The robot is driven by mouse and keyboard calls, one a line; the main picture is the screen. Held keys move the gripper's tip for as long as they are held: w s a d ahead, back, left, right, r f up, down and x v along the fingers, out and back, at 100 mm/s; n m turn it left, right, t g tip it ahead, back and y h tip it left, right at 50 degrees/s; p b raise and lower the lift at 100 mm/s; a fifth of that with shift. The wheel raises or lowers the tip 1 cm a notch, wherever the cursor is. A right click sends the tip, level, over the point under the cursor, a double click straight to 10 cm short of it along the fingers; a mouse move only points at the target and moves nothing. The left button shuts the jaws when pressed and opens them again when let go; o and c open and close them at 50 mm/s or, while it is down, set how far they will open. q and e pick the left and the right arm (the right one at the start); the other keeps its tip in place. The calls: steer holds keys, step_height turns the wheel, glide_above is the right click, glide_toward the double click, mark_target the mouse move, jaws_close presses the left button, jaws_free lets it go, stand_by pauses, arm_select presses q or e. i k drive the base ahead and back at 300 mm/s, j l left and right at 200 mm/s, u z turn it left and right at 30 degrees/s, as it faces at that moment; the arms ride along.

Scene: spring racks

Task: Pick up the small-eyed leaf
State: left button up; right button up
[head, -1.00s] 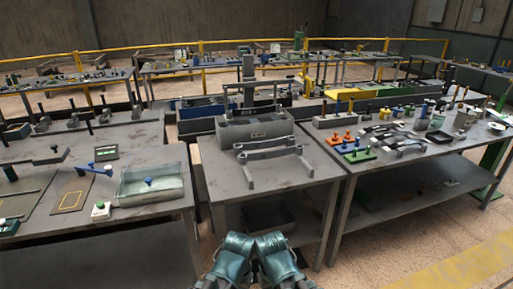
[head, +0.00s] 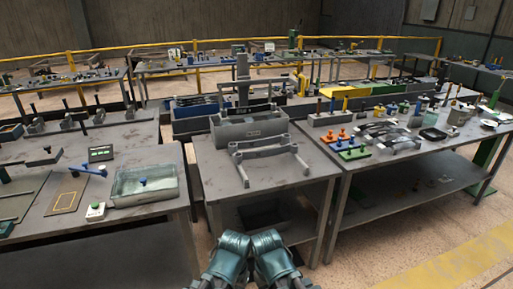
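Several dark and pale leaf strips (head: 388,134) lie across a low stand on the right-hand table. They are too small for me to tell which one has the small eyes. Two teal links of my own arms show side by side at the bottom centre, in front of the middle table. My gripper fingers do not show, and no leaf is seen held. The leaves are well ahead and to the right of my arms.
The middle table (head: 222,177) bears a grey box-shaped fixture (head: 248,126) and a grey bracket frame (head: 268,160). The right table (head: 400,163) has orange, blue and green peg blocks (head: 353,153) near its front edge. A glass-sided tray (head: 146,197) stands on the left table. Floor shows between the tables.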

mark_target(226, 111)
steer(key=i+l+z, duration=0.15)
steer(key=i+l, duration=0.15)
steer(key=i, duration=0.2)
steer(key=i+l+z, duration=0.2)
steer(key=i, duration=0.3)
steer(key=i+l+z, duration=0.15)
steer(key=i, duration=0.35)
steer(key=i+j+z, duration=0.15)
steer(key=i, duration=0.35)
steer(key=i+j+z, duration=0.15)
steer(key=i+j, duration=0.15)
steer(key=i, duration=0.15)
